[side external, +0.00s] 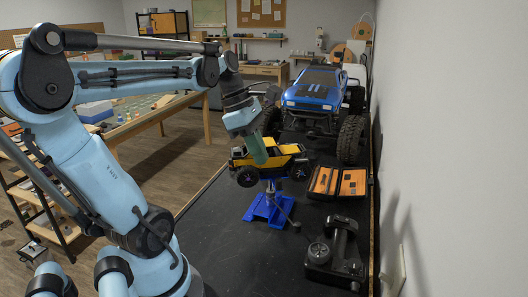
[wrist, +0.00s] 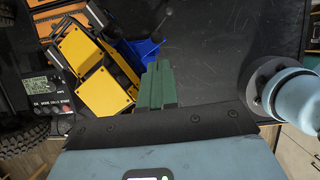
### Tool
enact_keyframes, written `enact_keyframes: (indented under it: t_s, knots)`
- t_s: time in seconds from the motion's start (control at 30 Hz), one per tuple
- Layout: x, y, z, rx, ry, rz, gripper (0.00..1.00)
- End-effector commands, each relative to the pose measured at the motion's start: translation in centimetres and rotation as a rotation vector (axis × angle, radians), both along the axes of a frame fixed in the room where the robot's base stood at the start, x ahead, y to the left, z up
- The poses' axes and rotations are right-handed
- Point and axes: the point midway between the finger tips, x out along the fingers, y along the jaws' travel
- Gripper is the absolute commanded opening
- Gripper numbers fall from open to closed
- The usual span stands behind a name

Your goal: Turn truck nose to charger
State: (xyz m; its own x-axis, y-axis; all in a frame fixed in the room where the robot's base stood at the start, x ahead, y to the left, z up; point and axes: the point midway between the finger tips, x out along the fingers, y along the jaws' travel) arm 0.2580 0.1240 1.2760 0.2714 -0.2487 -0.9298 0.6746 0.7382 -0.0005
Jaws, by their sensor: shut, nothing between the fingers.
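The small yellow and black truck (side external: 281,151) sits raised on a blue stand (side external: 268,207) on the black bench top. In the wrist view the truck (wrist: 104,93) lies left of the fingers, with part of the blue stand (wrist: 142,48) beyond it. I cannot tell surely which end is its nose. The charger (wrist: 45,92), a black box with a lit green display, is at the left of the wrist view, beside the truck. My gripper (side external: 259,157) has its green fingers together beside the truck; they also show in the wrist view (wrist: 158,78). I cannot tell whether they touch it.
A large blue truck (side external: 312,90) with big tyres stands behind. An open orange-lined case (side external: 338,182) and a black controller (side external: 337,252) lie right of the stand, near the wall. The bench (side external: 222,226) is bare at the front left.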

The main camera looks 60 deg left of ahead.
Motion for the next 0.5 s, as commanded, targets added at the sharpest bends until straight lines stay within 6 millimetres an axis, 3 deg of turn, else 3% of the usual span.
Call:
enact_keyframes:
  t_s: [0.2,0.5]
  knots:
    - [0.8,-0.7,-2.6,0.001,0.0,-0.002,0.0]
    - [1.2,-1.0,-3.9,0.002,0.0,-0.001,0.0]
